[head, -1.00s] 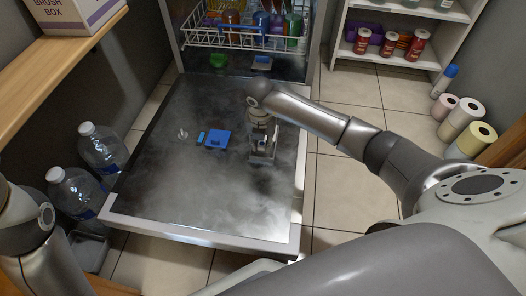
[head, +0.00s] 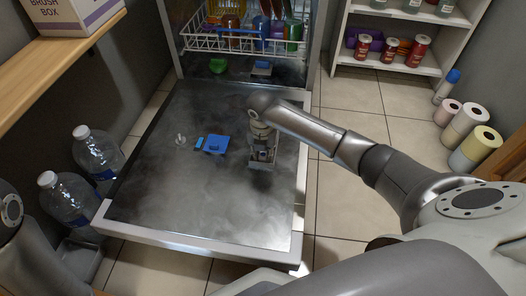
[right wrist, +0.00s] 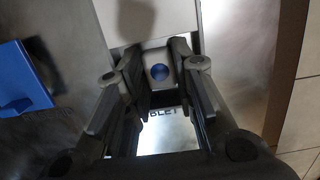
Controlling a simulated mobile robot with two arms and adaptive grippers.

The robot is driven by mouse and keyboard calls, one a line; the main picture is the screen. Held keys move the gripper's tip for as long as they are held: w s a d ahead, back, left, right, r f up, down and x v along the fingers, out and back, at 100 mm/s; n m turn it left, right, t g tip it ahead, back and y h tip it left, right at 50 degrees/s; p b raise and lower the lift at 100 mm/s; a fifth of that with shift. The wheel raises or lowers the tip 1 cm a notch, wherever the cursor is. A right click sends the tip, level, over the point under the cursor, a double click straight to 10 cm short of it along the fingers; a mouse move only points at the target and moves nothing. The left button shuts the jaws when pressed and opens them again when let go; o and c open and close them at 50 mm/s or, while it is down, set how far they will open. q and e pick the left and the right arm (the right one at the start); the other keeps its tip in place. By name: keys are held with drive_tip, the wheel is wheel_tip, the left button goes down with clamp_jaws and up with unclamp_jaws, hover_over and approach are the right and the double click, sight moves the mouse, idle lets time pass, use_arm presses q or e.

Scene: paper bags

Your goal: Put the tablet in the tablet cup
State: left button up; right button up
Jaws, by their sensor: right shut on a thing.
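My right gripper (right wrist: 160,92) points down over the open dishwasher door, in the middle right of the head view (head: 262,158). In the right wrist view its fingers are shut on a small pale block with a round blue spot (right wrist: 160,72), which looks like the tablet. Just below it a pale surface with the letters "BLET" (right wrist: 165,114) shows between the fingers; it may be the tablet cup's label. The fingers hide most of it, and I cannot tell whether the tablet touches it. My left gripper is not in view.
The door (head: 200,210) lies flat. On it, left of my right gripper, are a blue piece (head: 216,144), a small light-blue piece (head: 199,143) and a small white piece (head: 181,140). The rack (head: 240,38) stands behind. Bottles (head: 97,155) stand left of the door.

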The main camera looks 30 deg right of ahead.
drive_tip(key=o, duration=0.5)
drive_tip(key=shift+f, duration=0.15)
